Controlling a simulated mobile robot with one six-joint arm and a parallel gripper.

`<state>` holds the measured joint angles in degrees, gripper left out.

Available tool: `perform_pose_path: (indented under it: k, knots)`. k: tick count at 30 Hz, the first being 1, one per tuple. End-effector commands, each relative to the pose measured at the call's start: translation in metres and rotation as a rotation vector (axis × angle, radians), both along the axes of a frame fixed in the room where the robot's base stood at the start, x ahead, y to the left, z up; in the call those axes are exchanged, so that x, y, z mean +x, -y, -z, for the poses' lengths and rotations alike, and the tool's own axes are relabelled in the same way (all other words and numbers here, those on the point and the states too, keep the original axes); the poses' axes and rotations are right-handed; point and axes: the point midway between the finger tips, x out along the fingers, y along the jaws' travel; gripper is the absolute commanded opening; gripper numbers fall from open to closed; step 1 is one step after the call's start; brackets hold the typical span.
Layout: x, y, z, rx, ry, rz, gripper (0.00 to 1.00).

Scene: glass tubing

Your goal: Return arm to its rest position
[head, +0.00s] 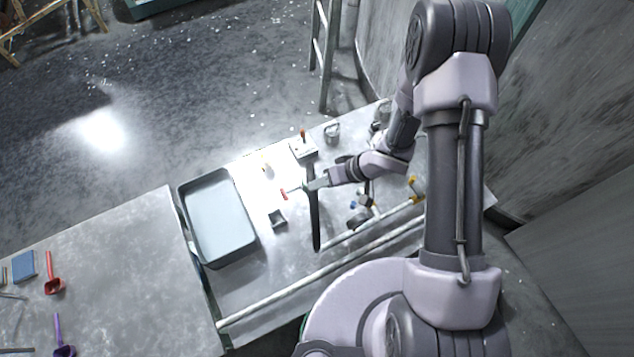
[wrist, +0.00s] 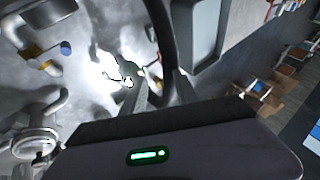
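My arm reaches from the right of the head view over the workbench, and my gripper (head: 312,184) is above the bench's middle. A long dark bar (head: 315,225) runs across the gripper's tip in the head view. In the wrist view a dark bar (wrist: 163,35) comes from the top edge down to the gripper's dark housing (wrist: 200,140), which has a green light. I cannot tell whether the gripper holds this bar or only overlaps it. The fingertips are too small in the head view and mostly hidden in the wrist view.
A grey tray (head: 251,243) lies left of the gripper. A small dark block (head: 278,218), a red piece (head: 284,194) and a white board (head: 303,149) lie nearby. A metal rail (head: 290,288) runs along the near edge. A ladder (head: 325,60) stands behind; floor is open at upper left.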

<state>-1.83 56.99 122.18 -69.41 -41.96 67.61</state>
Motion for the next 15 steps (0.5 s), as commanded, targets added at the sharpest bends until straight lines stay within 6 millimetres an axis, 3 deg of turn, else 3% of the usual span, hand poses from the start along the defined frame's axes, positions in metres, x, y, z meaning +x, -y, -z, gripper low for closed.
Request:
perform_pose_path:
  k: [10,13,15]
  knots:
    - [0.003,0.001,0.0,-0.004,0.006,0.003,0.36]
    - [0.033,0.017,-0.016,-0.075,0.087,0.064,0.36]
    - [0.072,0.048,-0.049,-0.184,0.195,0.171,0.36]
